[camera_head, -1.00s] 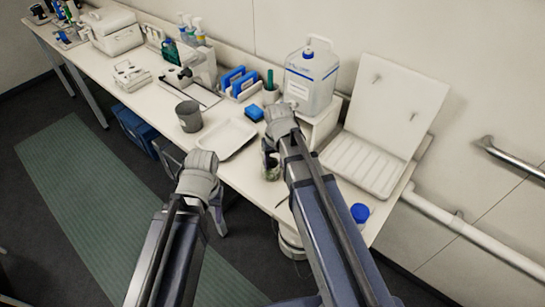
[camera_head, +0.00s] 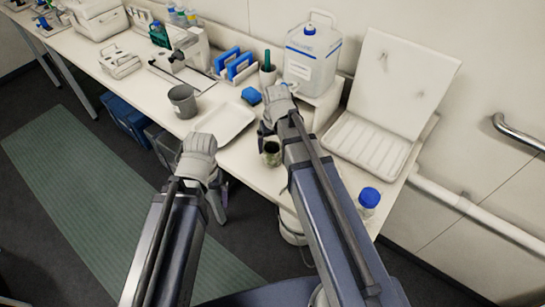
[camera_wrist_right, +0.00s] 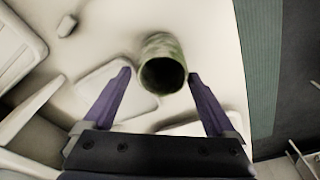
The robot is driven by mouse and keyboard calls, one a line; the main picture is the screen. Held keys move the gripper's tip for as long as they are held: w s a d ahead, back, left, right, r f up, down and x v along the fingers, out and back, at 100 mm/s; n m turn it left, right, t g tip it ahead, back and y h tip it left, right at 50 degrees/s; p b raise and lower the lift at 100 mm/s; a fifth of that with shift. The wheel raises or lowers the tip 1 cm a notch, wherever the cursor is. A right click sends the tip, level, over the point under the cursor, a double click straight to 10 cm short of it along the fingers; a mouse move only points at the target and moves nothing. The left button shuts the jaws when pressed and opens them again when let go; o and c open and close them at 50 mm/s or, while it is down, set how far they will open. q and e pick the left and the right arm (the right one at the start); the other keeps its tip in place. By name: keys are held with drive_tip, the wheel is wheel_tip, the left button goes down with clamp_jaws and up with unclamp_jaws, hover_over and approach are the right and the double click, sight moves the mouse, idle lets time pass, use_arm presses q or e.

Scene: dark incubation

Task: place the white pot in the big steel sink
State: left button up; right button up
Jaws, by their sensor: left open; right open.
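No big steel sink shows in these views, and I cannot tell a white pot for certain. A small pale cup (camera_head: 267,76) with a dark green thing in it stands at the back of the bench. A mottled green jar (camera_head: 271,153) stands near the bench's front edge; its dark mouth shows in the right wrist view (camera_wrist_right: 162,72). My right gripper (camera_head: 266,126) is over the bench beside the jar, and in the wrist view its open, empty fingers lie either side of the jar.
A rail (camera_head: 518,132) is on the wall. A green mat (camera_head: 85,185) covers the open floor.

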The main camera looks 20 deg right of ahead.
sight(272, 152)
wheel_tip(272, 152, down, 5)
drive_tip(key=b, duration=0.4)
drive_tip(key=shift+a+r, duration=0.1)
drive_tip(key=shift+r, duration=0.15)
drive_tip(key=shift+c, duration=0.3)
drive_tip(key=c, duration=1.1)
drive_tip(key=shift+r, duration=0.1)
drive_tip(key=shift+c, duration=0.2)
